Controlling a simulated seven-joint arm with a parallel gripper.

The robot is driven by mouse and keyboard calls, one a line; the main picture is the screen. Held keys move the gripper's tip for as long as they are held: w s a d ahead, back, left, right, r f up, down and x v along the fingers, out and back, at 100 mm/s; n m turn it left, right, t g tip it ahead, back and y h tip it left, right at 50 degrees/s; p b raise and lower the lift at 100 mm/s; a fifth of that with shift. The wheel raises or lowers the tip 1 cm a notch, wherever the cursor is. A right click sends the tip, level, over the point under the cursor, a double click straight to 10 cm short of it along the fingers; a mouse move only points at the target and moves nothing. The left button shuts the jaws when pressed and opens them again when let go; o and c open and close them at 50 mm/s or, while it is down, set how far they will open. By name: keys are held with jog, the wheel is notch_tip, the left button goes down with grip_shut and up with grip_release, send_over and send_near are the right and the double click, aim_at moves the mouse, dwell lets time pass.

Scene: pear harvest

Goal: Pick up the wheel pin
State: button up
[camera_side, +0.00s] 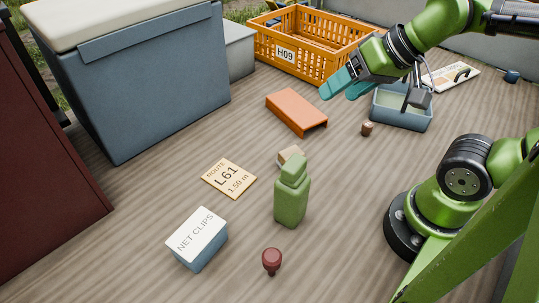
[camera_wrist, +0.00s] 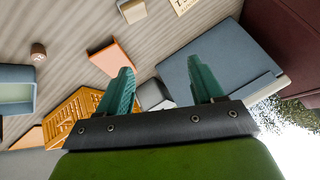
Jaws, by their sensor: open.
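A dark red piece with a round head and short stem (camera_side: 271,260) stands on the wooden deck at the front and looks most like the wheel pin. A small brown round piece (camera_side: 367,128) stands beside the blue-grey tray; it also shows in the wrist view (camera_wrist: 38,52). I cannot tell for certain which is the pin. My gripper (camera_side: 338,87) is open and empty, with teal fingers, high near the orange crate and far from the red piece. Both fingers show apart in the wrist view (camera_wrist: 160,68). The red piece is not visible there.
A green bottle (camera_side: 291,202) hides part of a tan block (camera_side: 290,154). A NET CLIPS box (camera_side: 197,250), route card (camera_side: 229,178), orange bracket (camera_side: 296,110), orange crate (camera_side: 315,66), blue-grey tray (camera_side: 402,121) and large cooler (camera_side: 150,95) stand around. Deck between them is clear.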

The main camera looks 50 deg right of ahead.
jog(key=s+a+f+n+g+y, duration=0.15)
jog(key=a+n, duration=0.35)
jog(key=a, duration=0.5)
jog(key=n+g, duration=0.3)
jog(key=n, duration=0.7)
send_near(272, 255)
jog(key=x, duration=0.2)
jog(key=a+x, duration=0.1)
jog(key=x, duration=0.2)
jog(key=shift+s+r, duration=0.1)
jog(key=shift+s, duration=0.1)
jog(key=f, duration=0.2)
jog(key=w+f, duration=0.1)
jog(key=shift+a+f, duration=0.15)
jog(key=shift+f, duration=0.25)
jog(key=shift+w+a+f, duration=0.2)
jog(key=shift+w+f, duration=0.05)
jog(key=shift+f, duration=0.4)
jog(key=c, duration=1.2)
jog(key=shift+o, duration=0.2)
jog(key=shift+r, duration=0.1)
